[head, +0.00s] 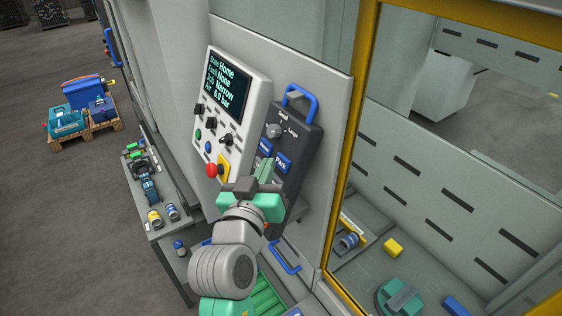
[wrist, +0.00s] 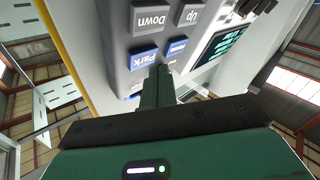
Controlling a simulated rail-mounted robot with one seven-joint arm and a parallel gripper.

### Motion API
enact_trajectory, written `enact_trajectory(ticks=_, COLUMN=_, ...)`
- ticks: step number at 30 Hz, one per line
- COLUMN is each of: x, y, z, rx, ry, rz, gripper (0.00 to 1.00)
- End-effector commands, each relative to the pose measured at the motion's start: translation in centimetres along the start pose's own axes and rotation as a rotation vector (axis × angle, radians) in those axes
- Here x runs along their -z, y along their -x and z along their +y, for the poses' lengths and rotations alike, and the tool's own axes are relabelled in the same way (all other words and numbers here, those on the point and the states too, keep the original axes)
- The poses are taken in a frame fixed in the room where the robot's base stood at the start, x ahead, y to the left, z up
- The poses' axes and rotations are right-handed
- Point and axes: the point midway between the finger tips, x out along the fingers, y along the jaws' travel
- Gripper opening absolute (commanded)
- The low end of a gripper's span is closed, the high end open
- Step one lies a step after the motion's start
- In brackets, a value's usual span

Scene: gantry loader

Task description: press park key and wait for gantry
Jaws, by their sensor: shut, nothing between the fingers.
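The blue Park key (head: 282,162) is on a dark key panel (head: 299,137) beside the screen. It also shows upside down in the wrist view (wrist: 143,58), with a second blue key (wrist: 176,48) beside it. My gripper (head: 267,163) is shut and empty, its fingers pointing at the dark panel. In the wrist view its fingertips (wrist: 159,70) appear close to the Park key's edge; I cannot tell whether they touch. The screen (head: 226,86) reads Home, None, Narrow and 6.0 bar. I cannot make out the gantry for certain.
A red emergency button (head: 211,170) sits close left of my gripper. A blue handle (head: 300,101) stands out above the keys. A bench (head: 168,222) with tools stands left.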

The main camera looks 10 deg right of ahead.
Motion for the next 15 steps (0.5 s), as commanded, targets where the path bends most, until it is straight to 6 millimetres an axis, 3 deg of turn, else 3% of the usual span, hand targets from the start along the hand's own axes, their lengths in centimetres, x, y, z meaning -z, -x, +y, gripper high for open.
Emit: enact_trajectory(ticks=15, x=-0.44, y=-0.55, z=0.43, rx=-0.001, ry=0.000, rz=0.000, gripper=0.00)
